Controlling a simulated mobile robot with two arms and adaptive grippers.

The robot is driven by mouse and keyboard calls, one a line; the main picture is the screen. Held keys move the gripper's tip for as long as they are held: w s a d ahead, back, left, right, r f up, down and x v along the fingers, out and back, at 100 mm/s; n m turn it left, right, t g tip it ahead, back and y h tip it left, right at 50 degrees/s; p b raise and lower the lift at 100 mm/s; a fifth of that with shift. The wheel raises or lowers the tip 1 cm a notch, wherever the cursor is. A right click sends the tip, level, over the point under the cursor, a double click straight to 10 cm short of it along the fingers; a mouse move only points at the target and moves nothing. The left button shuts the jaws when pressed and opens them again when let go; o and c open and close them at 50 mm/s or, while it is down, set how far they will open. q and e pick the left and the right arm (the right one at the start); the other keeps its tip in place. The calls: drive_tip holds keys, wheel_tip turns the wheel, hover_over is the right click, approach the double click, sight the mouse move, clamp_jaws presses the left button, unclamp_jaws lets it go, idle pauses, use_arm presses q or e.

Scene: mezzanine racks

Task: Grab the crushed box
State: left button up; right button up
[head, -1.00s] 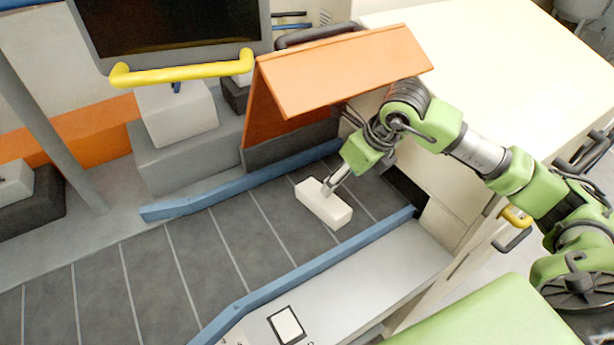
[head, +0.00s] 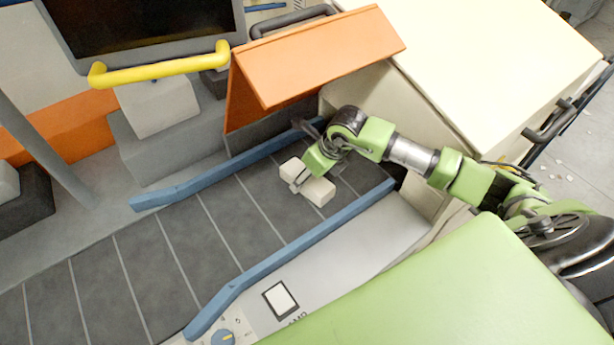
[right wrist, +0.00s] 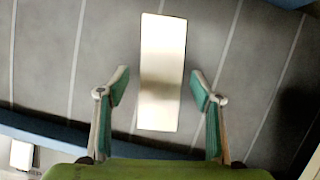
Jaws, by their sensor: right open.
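A cream-white oblong box (head: 318,192) lies on the dark grey conveyor (head: 235,228); I cannot make out any dents in it. It also shows in the right wrist view (right wrist: 162,60), long side running away from the gripper. My right gripper (head: 299,181) is low over the box in the head view and hides its middle. In the right wrist view the right gripper (right wrist: 160,88) is open, one green-padded finger on each side of the box's near half, with a gap on both sides. My left gripper is not in view.
Blue rails (head: 300,250) run along both sides of the conveyor. An orange hood (head: 315,60) overhangs its far end beside a cream cabinet (head: 470,70). A screen with a yellow handle (head: 160,68) stands at upper left. The conveyor's left part is clear.

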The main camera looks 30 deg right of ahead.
drive_tip(key=shift+x, duration=1.1)
drive_tip(key=c, duration=1.3)
drive_tip(key=shift+r, duration=0.15)
